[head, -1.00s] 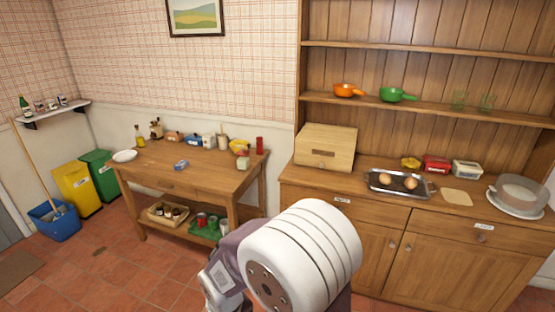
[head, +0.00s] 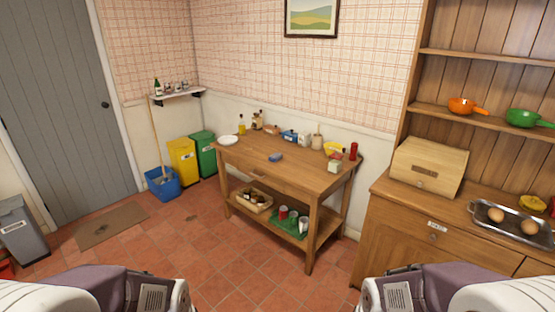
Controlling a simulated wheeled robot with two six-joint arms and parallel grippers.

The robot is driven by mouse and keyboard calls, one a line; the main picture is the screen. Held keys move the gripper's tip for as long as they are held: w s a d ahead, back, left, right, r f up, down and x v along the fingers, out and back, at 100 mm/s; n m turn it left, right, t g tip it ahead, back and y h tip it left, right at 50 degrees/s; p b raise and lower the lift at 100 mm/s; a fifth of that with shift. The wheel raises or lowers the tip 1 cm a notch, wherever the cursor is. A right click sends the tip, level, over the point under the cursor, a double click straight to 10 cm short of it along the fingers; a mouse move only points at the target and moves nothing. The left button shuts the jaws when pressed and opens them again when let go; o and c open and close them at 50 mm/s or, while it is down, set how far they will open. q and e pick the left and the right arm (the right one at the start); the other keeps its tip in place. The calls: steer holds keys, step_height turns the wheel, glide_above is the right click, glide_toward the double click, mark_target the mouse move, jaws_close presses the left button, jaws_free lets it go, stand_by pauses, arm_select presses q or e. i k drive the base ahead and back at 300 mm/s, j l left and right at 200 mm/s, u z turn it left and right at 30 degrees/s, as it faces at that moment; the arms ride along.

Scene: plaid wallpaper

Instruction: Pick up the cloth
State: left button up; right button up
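No cloth shows clearly. A small blue item (head: 275,157) lies on the top of the wooden table (head: 265,172); it is too small to tell whether it is a folded cloth or a sponge. White and purple links of my two arms show at the bottom left and bottom right corners. Neither gripper's fingertips are in view, and both arms are apart from the table.
The table's lower shelf holds a basket (head: 252,200) and a green tray (head: 301,228) with cups. A dresser (head: 395,232) with a bread box (head: 428,166) stands right. Bins (head: 184,162) and a blue bucket (head: 162,184) stand left. The tiled floor before the table is clear.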

mark_target(276, 156)
steer(key=i+j+u, duration=0.15)
steer(key=i+j, duration=0.15)
steer(key=i, duration=1.55)
steer(key=i+j+u, duration=0.1)
steer(key=i, duration=1.7)
